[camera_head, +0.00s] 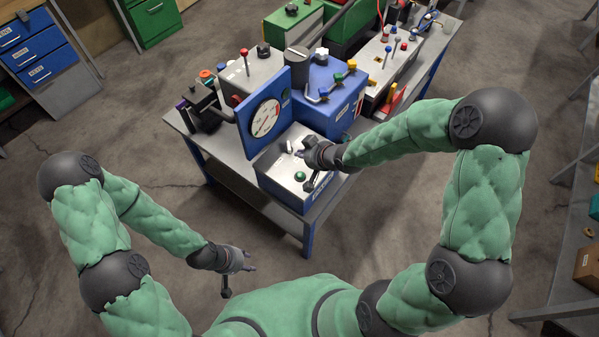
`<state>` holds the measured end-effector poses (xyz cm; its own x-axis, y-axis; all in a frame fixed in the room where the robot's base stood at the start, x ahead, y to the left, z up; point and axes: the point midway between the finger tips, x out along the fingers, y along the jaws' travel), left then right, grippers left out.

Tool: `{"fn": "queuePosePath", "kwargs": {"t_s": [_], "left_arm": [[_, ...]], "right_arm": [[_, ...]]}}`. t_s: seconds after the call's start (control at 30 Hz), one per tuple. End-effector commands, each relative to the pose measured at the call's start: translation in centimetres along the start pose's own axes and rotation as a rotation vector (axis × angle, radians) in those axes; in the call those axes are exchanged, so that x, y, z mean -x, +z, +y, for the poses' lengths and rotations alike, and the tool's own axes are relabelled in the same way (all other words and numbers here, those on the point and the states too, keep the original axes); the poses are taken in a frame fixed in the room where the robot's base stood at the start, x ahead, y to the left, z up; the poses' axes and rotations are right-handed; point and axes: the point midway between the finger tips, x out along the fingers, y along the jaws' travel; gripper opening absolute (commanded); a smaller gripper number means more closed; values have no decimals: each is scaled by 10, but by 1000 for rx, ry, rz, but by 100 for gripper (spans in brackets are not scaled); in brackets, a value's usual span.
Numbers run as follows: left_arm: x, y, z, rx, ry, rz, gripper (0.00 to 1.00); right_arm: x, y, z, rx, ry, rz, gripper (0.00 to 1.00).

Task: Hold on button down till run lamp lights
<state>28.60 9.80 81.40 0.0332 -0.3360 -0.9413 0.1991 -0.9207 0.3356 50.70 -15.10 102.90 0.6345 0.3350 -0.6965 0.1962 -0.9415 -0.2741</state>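A blue box with a grey sloped top (282,170) stands at the near corner of the bench. A green round piece (300,176) is on its top; I cannot tell whether it is the on button or the run lamp, or whether it is lit. My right gripper (301,154) is over the box top, close to small light-coloured parts there. Its fingers are too small to tell open or shut, and I cannot tell whether they touch anything. It hides part of the panel. My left gripper (251,262) is empty, low in front of the bench, its fingers apart.
A blue panel with a round white gauge (265,118) stands behind the box. A blue unit with coloured knobs (331,95) is beside it. More lever boxes (386,62) fill the bench. Bare floor lies left of the bench. Another table (570,260) is at the right.

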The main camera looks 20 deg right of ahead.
Motion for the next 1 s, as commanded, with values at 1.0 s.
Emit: {"fn": "queuePosePath", "kwargs": {"t_s": [1.0], "left_arm": [[-72, -3, -26, 0, 0, 1, 40]], "right_arm": [[-60, 57, 24, -2, 0, 0, 0]]}}
